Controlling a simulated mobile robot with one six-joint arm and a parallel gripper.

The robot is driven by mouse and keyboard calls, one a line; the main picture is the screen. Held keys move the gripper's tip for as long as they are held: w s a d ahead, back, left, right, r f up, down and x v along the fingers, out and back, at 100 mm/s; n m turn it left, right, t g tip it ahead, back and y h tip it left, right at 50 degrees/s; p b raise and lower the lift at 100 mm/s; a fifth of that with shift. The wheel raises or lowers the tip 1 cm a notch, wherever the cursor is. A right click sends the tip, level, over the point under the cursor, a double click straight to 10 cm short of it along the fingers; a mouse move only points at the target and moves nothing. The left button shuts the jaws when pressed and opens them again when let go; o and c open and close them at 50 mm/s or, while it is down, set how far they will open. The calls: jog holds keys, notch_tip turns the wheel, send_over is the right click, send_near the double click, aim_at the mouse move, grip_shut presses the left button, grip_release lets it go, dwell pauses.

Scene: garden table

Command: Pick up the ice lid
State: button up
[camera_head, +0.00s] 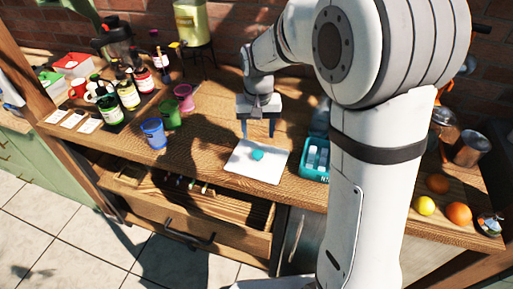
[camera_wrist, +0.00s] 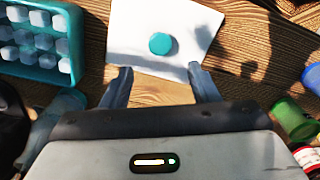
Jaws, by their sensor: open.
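The ice lid (camera_head: 255,167) is a flat white square with a round teal knob (camera_head: 257,155) in its middle. It lies flat on the wooden counter beside the teal ice box. In the wrist view the lid (camera_wrist: 188,24) is at the top centre, with its knob (camera_wrist: 161,44) fully visible. My gripper (camera_head: 257,130) is above the counter near the lid's back edge, pointing down. In the wrist view my gripper (camera_wrist: 160,72) is open and empty, its fingers spread wider than the knob and apart from it.
The ice box (camera_head: 316,160) holds ice cubes, right of the lid. Blue (camera_head: 153,133), green (camera_head: 171,114) and pink (camera_head: 184,98) cups stand to the left, with several bottles beyond. An open drawer (camera_head: 190,195) is below the counter front. Fruit (camera_head: 458,214) lies at the right.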

aim_at(258, 153)
notch_tip(258, 153, down, 8)
jog(key=shift+s+r+p, duration=0.1)
jog(key=shift+s+p, duration=0.05)
jog(key=shift+p, duration=0.55)
jog(key=c, duration=1)
